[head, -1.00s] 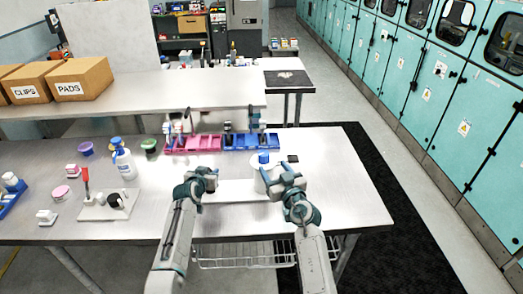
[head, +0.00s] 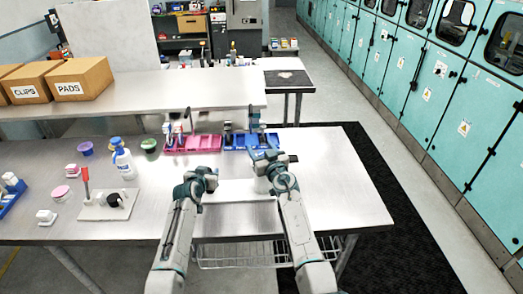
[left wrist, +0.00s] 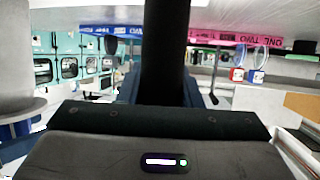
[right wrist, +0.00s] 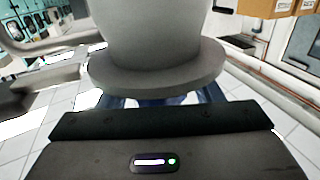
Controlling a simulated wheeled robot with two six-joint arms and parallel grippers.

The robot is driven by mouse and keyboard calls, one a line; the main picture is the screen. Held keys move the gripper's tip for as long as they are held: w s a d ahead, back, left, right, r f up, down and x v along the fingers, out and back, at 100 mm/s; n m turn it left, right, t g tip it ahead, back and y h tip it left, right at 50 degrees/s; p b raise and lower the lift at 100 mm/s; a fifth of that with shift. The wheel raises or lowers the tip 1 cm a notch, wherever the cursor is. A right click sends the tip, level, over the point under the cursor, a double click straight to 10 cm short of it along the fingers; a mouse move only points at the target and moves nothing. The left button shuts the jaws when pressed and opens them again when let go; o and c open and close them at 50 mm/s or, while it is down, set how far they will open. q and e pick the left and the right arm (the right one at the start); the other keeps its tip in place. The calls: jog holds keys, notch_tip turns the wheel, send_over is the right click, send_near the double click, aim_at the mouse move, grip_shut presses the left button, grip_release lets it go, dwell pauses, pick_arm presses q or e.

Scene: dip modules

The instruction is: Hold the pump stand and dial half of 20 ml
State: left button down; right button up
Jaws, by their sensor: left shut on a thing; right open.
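My left gripper (head: 207,172) is shut on a dark upright post (left wrist: 165,50), which fills the middle of the left wrist view; I take it for the pump stand's post. My right gripper (head: 262,158) is open, right of the left one. A pale grey round body with a wide flange (right wrist: 155,72) stands close in front of it in the right wrist view, overlapping the space between its fingers; contact cannot be told. A grey flanged shape (left wrist: 18,105) also shows at the left of the left wrist view. Dial markings are not readable, and the grippers hide most of the pump in the head view.
Pink bins (head: 195,144) and blue bins (head: 250,140) stand behind the grippers. A white base (head: 108,206) with a red handle and black knob, a blue-and-white bottle (head: 123,162) and small jars are at left. The table's right side (head: 345,190) is clear.

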jog(key=c, duration=1)
jog(key=shift+f+m+h, duration=0.15)
jog(key=shift+m+h, duration=0.25)
jog(key=shift+h, duration=0.3)
jog(key=shift+d+m+t+h, duration=0.15)
jog(key=shift+m+t+h, duration=0.15)
jog(key=shift+m+h, duration=0.15)
jog(key=o, duration=1)
jog(key=shift+n+y, duration=0.45)
jog(key=shift+y, duration=0.1)
